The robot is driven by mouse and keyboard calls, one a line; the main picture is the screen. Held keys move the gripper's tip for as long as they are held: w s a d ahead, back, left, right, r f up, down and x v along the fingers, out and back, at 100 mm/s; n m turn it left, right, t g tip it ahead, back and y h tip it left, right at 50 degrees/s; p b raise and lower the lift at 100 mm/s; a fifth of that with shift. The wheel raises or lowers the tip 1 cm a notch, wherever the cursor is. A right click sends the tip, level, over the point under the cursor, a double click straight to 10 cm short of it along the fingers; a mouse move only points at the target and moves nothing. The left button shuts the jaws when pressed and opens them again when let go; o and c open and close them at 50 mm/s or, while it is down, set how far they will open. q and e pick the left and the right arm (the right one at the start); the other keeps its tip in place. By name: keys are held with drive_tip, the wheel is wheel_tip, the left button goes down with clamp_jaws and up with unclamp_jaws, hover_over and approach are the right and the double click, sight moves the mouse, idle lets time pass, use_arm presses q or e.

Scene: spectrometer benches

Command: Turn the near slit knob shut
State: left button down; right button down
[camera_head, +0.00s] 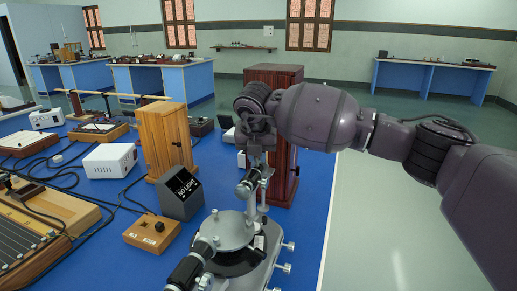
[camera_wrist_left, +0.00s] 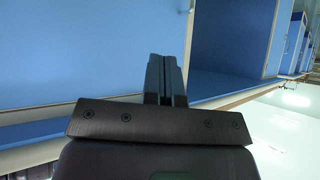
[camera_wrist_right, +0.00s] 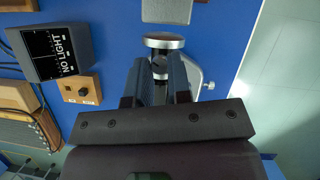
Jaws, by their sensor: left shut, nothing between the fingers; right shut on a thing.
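The grey metal spectrometer (camera_head: 232,232) stands on the blue bench, with a round table and a tube rising at its far side. My right gripper (camera_head: 258,148) is over the far end of that tube, by the slit. In the right wrist view, my right gripper (camera_wrist_right: 160,82) is shut on a small metal part (camera_wrist_right: 160,67) between its fingers, apparently the slit knob. The fingers hide most of it. My left gripper (camera_wrist_left: 167,62) is shut and empty beside a blue bench side. A dark display (camera_head: 180,192) reads NO LIGHT; it also shows in the right wrist view (camera_wrist_right: 58,52).
A wooden cabinet (camera_head: 165,138) and a darker cabinet (camera_head: 273,82) stand near the right arm. A wooden control box (camera_head: 152,233) and a white box (camera_head: 109,160) lie left, among cables. The floor on the right (camera_head: 385,225) is clear.

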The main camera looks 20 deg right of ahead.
drive_tip(key=n+y+p, duration=0.1)
drive_tip(key=n, duration=0.2)
drive_tip(key=shift+s+d+r, duration=0.1)
drive_tip(key=shift+d+r, duration=0.05)
drive_tip(key=shift+n+y+p, duration=0.45)
drive_tip(key=shift+n+y, duration=0.15)
drive_tip(key=shift+n, duration=0.7)
drive_tip(key=shift+f+n, duration=0.2)
drive_tip(key=shift+n, duration=0.1)
drive_tip(key=c, duration=1.1)
unclamp_jaws()
drive_tip(key=shift+o, duration=0.2)
drive_tip(key=shift+r, duration=0.15)
